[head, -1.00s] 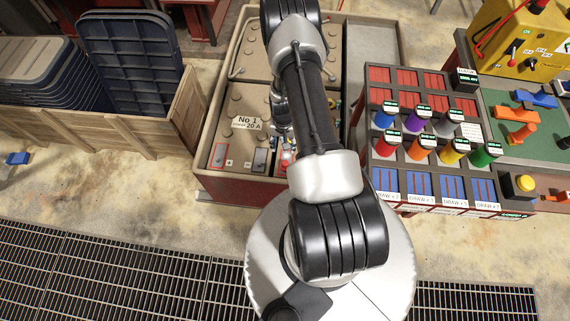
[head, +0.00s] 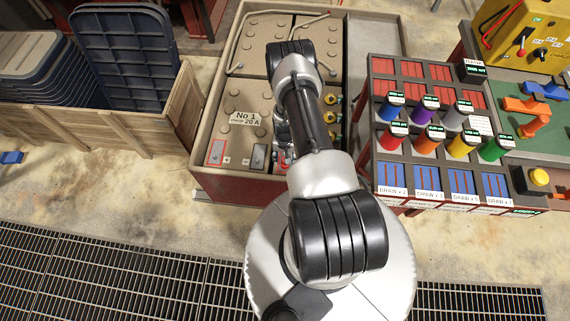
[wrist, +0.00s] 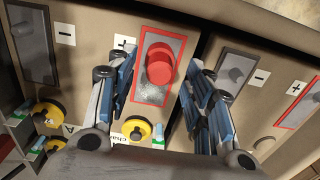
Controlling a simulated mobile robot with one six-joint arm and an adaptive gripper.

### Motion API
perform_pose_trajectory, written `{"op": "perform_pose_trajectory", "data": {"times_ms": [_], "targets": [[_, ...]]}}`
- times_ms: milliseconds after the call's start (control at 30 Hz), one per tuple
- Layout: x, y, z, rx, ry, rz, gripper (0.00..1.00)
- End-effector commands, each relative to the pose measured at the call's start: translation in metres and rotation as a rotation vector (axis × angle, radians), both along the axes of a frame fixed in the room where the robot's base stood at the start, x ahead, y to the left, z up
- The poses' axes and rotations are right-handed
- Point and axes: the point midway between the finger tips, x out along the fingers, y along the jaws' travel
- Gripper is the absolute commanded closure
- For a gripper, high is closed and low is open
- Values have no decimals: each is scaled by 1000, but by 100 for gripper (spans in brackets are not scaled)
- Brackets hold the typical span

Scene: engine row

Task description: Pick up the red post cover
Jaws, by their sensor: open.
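The red post cover (wrist: 160,64) is a short red cylinder. It stands on a grey plate with a red frame (wrist: 151,92), beside a plus label, on a brown battery top. My gripper (wrist: 160,95) is open, with one blue-padded finger on each side of the plate in the wrist view. The cover lies between the fingers toward their far end, with a visible gap to each. I cannot tell how high the fingertips are above it. In the head view my arm hides most of the gripper and the cover.
Other terminal plates lie close by: a minus plate (wrist: 240,70) to the right and another (wrist: 30,45) to the left. Yellow caps (wrist: 137,128) sit near the gripper. The battery box (head: 197,135) has a raised rim. A rack of coloured cylinders (head: 372,110) stands to its right.

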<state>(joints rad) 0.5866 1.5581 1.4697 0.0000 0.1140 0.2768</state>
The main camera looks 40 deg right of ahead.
Motion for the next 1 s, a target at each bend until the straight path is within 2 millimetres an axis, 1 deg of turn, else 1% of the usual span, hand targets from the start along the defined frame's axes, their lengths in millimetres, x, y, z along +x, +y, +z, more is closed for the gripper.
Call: {"op": "perform_pose_trajectory", "data": {"times_ms": [33,133,233,433,1000], "targets": [[-1,0,-12,1,1,0,53],[0,0,-21,0,0,0,53],[0,0,-23,-1,-1,0,53],[0,0,-22,-1,-1,0,53],[0,0,-22,0,0,-1,92]]}}
